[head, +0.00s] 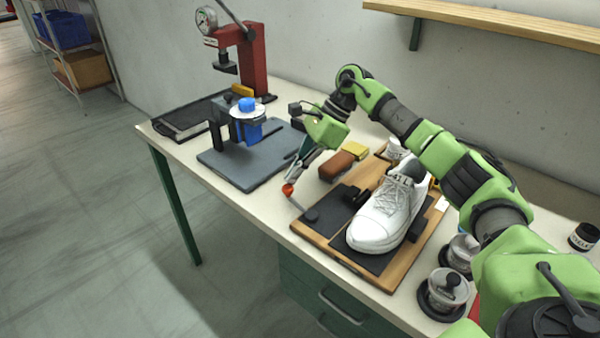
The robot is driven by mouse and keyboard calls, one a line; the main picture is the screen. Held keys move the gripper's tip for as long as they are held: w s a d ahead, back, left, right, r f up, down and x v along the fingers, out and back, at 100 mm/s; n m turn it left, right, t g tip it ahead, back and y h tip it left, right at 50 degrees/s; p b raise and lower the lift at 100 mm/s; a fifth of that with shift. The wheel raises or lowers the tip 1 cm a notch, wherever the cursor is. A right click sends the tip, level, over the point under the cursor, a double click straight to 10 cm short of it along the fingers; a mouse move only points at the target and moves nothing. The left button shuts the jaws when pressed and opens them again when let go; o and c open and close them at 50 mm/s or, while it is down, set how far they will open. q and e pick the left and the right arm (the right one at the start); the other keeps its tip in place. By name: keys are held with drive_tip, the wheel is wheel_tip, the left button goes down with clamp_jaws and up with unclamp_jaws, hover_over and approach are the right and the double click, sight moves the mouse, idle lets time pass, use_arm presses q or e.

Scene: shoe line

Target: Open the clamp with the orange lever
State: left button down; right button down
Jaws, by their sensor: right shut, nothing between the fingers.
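The clamp's orange lever knob (288,189) shows at the left edge of the wooden board (303,239), on a thin rod that runs down to a dark round pivot (311,215). My right gripper (290,181) is shut and points down, with its fingertips at the orange knob. I cannot tell whether they touch it. A white shoe (380,222) lies on the dark pad of the board, beside a black clamp block (354,195). My left gripper is not in view.
A red press (253,62) with a gauge stands at the back left. A grey plate (232,174) with a blue part (247,105) is left of my gripper. A brown brush (336,166) and a yellow block (355,150) lie behind the board. Lidded pots (442,292) stand at the right.

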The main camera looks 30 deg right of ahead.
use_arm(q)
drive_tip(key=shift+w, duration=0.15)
use_arm(e)
drive_tip(key=shift+a+n+g, duration=0.3)
drive_tip(key=shift+a+n, duration=0.2)
drive_tip(key=shift+r, duration=0.1)
